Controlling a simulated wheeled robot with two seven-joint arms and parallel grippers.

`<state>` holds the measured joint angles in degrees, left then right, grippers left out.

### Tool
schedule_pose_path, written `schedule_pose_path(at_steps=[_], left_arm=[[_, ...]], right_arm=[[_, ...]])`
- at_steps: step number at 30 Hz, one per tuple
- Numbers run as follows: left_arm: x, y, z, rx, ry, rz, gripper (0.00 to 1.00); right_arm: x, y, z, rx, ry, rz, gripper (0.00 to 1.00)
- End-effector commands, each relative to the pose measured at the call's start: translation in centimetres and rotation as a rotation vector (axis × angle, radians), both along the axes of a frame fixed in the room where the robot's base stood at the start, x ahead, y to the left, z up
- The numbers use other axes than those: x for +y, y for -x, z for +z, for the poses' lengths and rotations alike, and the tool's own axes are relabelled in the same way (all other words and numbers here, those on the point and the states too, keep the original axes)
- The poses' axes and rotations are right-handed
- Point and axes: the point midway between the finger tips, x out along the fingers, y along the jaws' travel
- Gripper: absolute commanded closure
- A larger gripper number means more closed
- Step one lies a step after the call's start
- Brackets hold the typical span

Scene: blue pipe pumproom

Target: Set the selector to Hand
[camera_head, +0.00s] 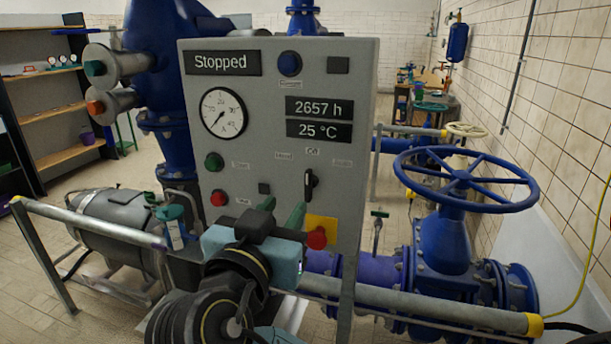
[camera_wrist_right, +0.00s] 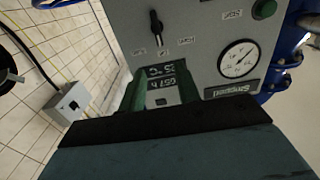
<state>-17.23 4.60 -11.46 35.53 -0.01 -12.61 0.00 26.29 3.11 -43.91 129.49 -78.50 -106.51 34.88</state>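The selector (camera_head: 310,185) is a black knob on the grey control panel (camera_head: 255,140), under small labels that seem to read Hand (camera_head: 283,155), Off (camera_head: 312,150) and Auto (camera_head: 342,162). Its handle stands about upright, toward the middle label. It also shows upside down in the right wrist view (camera_wrist_right: 156,24). My right gripper (camera_head: 283,208) is in front of the panel, below and left of the selector, and does not touch it. Its green fingers are apart, with nothing between them, also in the wrist view (camera_wrist_right: 160,88). My left gripper is not in view.
The panel display (camera_head: 222,62) reads Stopped. A green button (camera_head: 214,161), a red button (camera_head: 219,198) and a red emergency stop (camera_head: 317,238) on yellow are nearby. Grey railings (camera_head: 400,308) and a blue handwheel valve (camera_head: 465,180) stand around the panel.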

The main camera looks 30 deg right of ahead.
Motion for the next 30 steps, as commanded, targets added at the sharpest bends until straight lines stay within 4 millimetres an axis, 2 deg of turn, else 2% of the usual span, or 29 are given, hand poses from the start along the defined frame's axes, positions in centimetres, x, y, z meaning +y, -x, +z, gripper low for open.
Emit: schedule_pose_path(at_steps=[9,15,21,30], left_arm=[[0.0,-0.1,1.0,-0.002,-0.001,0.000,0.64],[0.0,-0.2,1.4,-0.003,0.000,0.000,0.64],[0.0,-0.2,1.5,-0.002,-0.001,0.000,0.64],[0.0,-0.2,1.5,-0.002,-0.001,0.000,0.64]], right_arm=[[-5.2,-4.3,0.2,0.002,0.008,-0.005,0.67],[-7.7,-6.6,0.1,0.004,0.007,-0.002,0.67],[-8.9,-7.6,0.1,0.004,0.005,0.001,0.67],[-9.0,-7.8,0.0,0.004,0.003,0.001,0.67]])
